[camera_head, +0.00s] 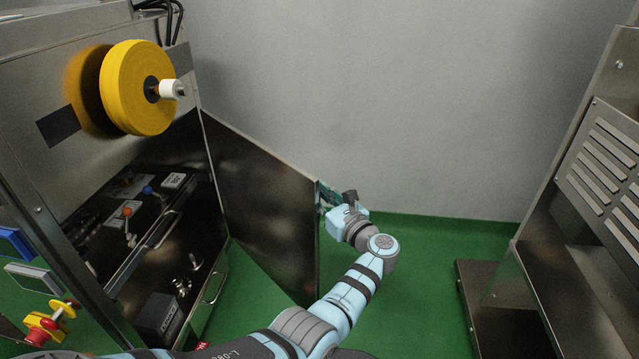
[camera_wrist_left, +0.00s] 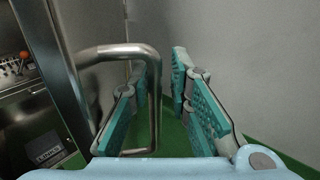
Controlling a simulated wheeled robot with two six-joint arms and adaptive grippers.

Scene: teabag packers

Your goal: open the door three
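A dark metal door (camera_head: 262,205) stands swung out from the machine on the left in the head view. My left gripper (camera_head: 332,197) is at the door's outer edge, partly hidden by the wrist and door. In the left wrist view a bent metal handle (camera_wrist_left: 155,95) sticks out from the door panel (camera_wrist_left: 62,60). My left gripper (camera_wrist_left: 160,105) has its teal fingers apart. The handle's upright bar lies between them, and the left finger shows inside the handle's loop. I cannot tell whether either finger touches the bar. My right gripper is not in view.
The machine's open compartment shows knobs, a black box (camera_head: 158,316) and handles. A yellow roll (camera_head: 136,88) juts out above. Red-yellow buttons (camera_head: 50,322) are at lower left. A vented machine (camera_head: 610,165) stands at right. Green floor (camera_head: 420,290) lies clear between, with a grey wall behind.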

